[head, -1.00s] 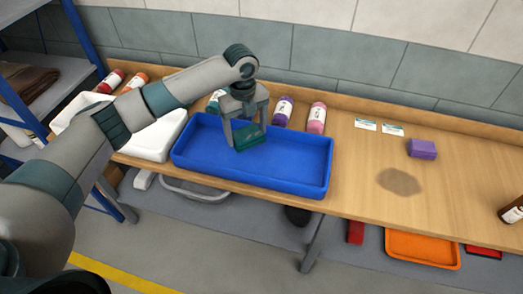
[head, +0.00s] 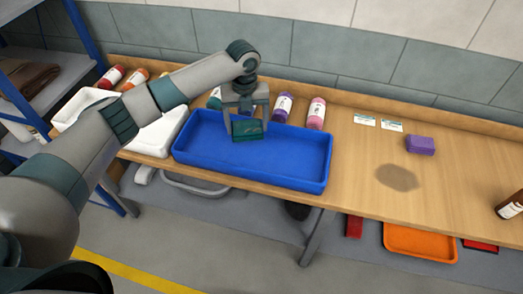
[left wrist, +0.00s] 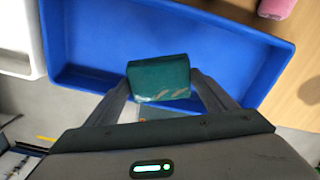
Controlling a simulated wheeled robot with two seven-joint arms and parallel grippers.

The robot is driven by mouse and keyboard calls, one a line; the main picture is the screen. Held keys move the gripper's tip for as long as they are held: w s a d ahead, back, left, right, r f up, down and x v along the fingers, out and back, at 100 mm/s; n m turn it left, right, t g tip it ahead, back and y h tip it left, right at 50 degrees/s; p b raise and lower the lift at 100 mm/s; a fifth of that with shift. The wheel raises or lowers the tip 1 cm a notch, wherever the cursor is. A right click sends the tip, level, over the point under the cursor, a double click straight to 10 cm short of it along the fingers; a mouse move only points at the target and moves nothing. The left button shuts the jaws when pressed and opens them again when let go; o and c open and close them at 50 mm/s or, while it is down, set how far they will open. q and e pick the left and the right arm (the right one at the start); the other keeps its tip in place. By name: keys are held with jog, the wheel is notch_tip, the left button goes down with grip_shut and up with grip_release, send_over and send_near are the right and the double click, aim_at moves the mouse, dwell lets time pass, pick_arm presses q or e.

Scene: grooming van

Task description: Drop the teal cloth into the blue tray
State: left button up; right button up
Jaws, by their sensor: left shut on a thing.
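The teal cloth (head: 248,130) is a small folded block. My left gripper (head: 247,134) is shut on it, with one finger on each side. In the left wrist view the cloth (left wrist: 159,78) sits between the two fingertips, over the blue tray (left wrist: 90,60). The blue tray (head: 290,165) is a long, shallow rectangle on the wooden table, and it is otherwise empty. The cloth is over the tray's left-middle part; its exact height above the floor of the tray is hard to tell. My right gripper is not in view.
Several bottles, including a purple one (head: 283,106) and a pink one (head: 316,113), stand behind the tray. White trays (head: 158,135) are to its left. A purple block (head: 420,145) and a dark wet patch (head: 397,178) are on the table (head: 350,160) to the right.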

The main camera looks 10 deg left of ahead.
pick_arm(q)
jog(key=shift+f+b, duration=2.5)
jog(key=shift+f, duration=0.35)
jog(key=o, duration=1.1)
jog(key=shift+r, duration=0.2)
notch_tip(320, 180, up, 17)
jog(key=b, duration=0.5)
